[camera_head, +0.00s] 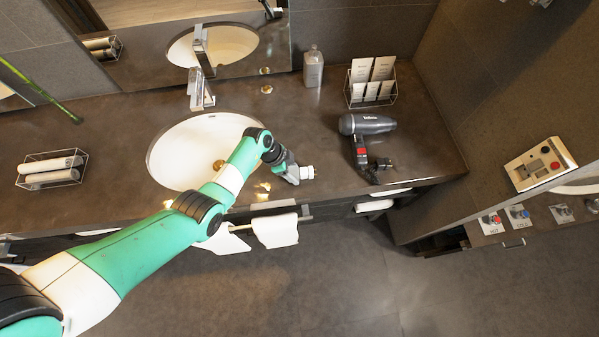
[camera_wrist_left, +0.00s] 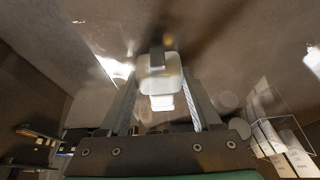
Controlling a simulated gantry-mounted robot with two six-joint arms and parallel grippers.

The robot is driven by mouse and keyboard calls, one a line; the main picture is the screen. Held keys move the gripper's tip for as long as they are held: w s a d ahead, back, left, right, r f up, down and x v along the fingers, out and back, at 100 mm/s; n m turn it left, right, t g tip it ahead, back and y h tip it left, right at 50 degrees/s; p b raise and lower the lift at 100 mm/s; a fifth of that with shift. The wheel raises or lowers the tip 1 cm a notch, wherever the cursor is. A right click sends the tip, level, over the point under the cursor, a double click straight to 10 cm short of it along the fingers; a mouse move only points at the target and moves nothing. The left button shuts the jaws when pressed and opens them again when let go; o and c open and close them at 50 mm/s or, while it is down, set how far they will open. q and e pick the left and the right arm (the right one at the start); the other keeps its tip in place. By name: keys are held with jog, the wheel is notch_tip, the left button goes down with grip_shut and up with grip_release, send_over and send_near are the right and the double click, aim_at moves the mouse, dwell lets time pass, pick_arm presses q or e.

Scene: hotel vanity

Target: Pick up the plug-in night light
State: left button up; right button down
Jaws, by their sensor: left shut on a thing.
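The plug-in night light (camera_head: 307,172) is small and white, near the counter's front edge, right of the basin. My left gripper (camera_head: 295,174) reaches over the front of the basin and is shut on it. In the left wrist view the night light (camera_wrist_left: 158,82) sits between the two fingers of the left gripper (camera_wrist_left: 160,98), with a grey part at its far end. I cannot tell whether it touches the counter or is just above it. My right gripper is not in view.
The white basin (camera_head: 180,150) with a chrome faucet (camera_head: 200,90) lies left of the gripper. A hair dryer (camera_head: 366,125) lies to the right. A bottle (camera_head: 313,66) and a wire rack (camera_head: 370,84) stand behind. White towels (camera_head: 275,230) hang below the front edge.

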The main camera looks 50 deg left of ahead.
aim_at(298, 173)
pick_arm(q)
jog(key=c, duration=0.4)
jog(key=shift+c, duration=0.2)
jog(key=shift+r, duration=0.1)
jog(key=shift+r, duration=0.25)
jog(key=r+p, duration=0.2)
jog(key=r, duration=0.1)
jog(key=r+p, duration=0.1)
jog(key=shift+s+d+r+p, duration=0.15)
jog(key=shift+s+r+p, duration=0.05)
jog(key=shift+s+p, duration=0.2)
jog(key=s+d+r+p, duration=0.2)
jog(key=s+r+p, duration=0.1)
jog(key=s, duration=0.3)
jog(key=s+d+r+p, duration=0.2)
jog(key=s+r+p, duration=0.1)
jog(key=s, duration=0.3)
jog(key=shift+s+d+r, duration=0.25)
jog(key=shift+d+r, duration=0.15)
jog(key=shift+r, duration=0.5)
